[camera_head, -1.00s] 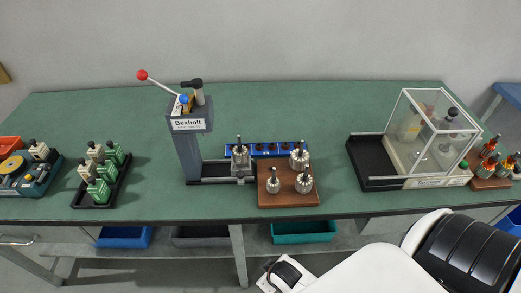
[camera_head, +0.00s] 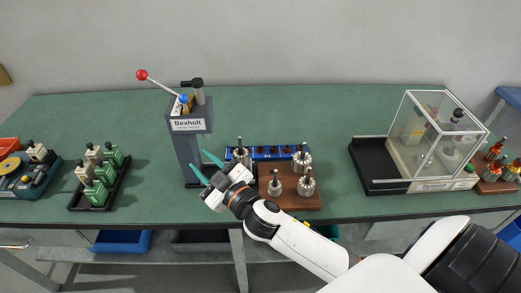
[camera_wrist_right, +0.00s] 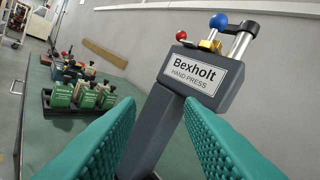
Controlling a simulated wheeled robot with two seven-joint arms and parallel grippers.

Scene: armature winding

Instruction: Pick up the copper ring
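I cannot make out a copper ring for certain in either view. A blue tray (camera_head: 284,153) with several dark slots lies at mid-table; its contents are too small to tell. My right gripper (camera_head: 198,160) is open and empty, its teal fingers apart, in front of the base of the grey hand press (camera_head: 188,150). In the right wrist view the fingers (camera_wrist_right: 158,108) stand on both sides of the press column, with the Bexholt label (camera_wrist_right: 202,74) beyond them. My left gripper is not in view.
A brown wooden block (camera_head: 308,200) with several metal armatures stands right of my right gripper. A clear-walled box (camera_head: 432,135) stands farther right. A black tray (camera_head: 76,203) with green and beige pieces lies left. The back of the green table (camera_head: 320,105) is clear.

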